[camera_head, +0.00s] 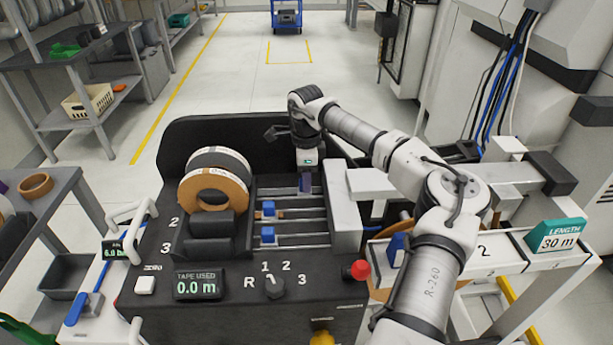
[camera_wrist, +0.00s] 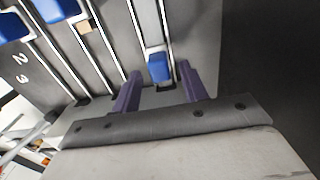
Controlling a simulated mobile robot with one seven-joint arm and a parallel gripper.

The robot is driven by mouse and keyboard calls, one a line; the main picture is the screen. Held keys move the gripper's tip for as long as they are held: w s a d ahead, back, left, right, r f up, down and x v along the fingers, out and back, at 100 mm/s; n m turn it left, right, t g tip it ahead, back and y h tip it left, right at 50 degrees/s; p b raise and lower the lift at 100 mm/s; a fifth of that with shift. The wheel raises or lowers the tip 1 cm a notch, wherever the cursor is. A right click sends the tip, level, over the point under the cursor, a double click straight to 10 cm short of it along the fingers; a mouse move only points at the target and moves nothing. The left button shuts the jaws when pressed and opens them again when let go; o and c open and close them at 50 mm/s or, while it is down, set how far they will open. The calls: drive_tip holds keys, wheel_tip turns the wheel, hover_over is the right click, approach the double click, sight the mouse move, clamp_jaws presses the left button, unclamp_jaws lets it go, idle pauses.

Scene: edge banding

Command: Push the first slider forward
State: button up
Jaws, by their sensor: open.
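My gripper (camera_head: 305,187) is over the far rail of the slider panel, near its right end. Its jaws are open. In the wrist view, its two purple fingers (camera_wrist: 159,72) stand on either side of a blue slider (camera_wrist: 158,66), with gaps visible beside it. In the head view, my gripper hides this slider. Two other blue sliders sit on the nearer rails, the middle one (camera_head: 268,208) and the near one (camera_head: 267,235), both toward the left end. They also show at the upper left of the wrist view, the middle one (camera_wrist: 58,9) and the near one (camera_wrist: 12,26).
Tape rolls (camera_head: 214,190) stand left of the rails. A pale block (camera_head: 344,215) borders the rails on the right. A selector knob (camera_head: 275,287), a red button (camera_head: 357,270) and a "0.0 m" display (camera_head: 198,285) are on the front panel. A black wall (camera_head: 225,138) rises behind.

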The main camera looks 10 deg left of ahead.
wheel_tip(320, 180, up, 14)
drive_tip(key=b, duration=0.2)
drive_tip(key=shift+f, duration=0.25)
